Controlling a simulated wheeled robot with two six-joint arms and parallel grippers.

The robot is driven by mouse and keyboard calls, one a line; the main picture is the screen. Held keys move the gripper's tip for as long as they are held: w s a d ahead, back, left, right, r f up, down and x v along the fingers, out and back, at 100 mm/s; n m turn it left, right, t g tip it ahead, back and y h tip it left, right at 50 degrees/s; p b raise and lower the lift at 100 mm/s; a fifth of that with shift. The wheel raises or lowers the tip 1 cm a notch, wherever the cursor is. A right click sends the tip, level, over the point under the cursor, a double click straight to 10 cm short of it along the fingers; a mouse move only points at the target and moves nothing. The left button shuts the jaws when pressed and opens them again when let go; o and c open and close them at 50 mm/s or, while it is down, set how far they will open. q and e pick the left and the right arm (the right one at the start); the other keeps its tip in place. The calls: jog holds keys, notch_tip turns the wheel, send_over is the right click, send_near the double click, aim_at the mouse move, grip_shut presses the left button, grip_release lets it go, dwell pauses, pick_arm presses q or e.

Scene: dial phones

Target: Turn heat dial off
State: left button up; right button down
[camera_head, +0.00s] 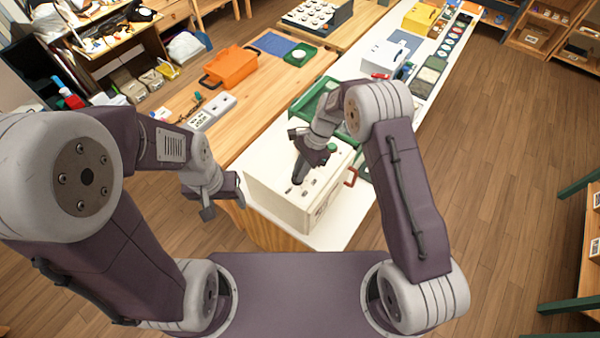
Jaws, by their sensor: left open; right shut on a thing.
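A white box-shaped unit (277,200) stands at the near end of the white-topped table, with small dark controls on its top and a red handle (351,177) on its right side. My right gripper (298,180) reaches down onto the top of this unit and is shut on a small control there, which I take to be the heat dial. The fingers hide the dial, so its setting cannot be read. A green round knob (331,148) shows just behind the gripper. My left gripper (222,208) is open and empty, left of the unit and apart from it.
A green crate (322,98) stands right behind the unit. An orange case (231,66) and a white device (219,103) lie on the wooden table to the left. The floor at the right (500,150) is clear.

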jog(key=shift+w+a+n+g+h+b, duration=0.1)
jog(key=shift+n+g+h+b, duration=0.25)
jog(key=shift+n, duration=0.75)
jog(key=shift+w+a+n+g+h+b, duration=0.1)
jog(key=shift+n+g+h+b, duration=0.25)
jog(key=shift+n, duration=0.75)
jog(key=shift+r, duration=0.1)
jog(key=c, duration=1.4)
grip_release()
jog(key=shift+d, duration=0.1)
jog(key=shift+c, duration=0.2)
jog(key=b+v, duration=0.3)
jog(key=v, duration=0.6)
jog(key=shift+s, duration=0.1)
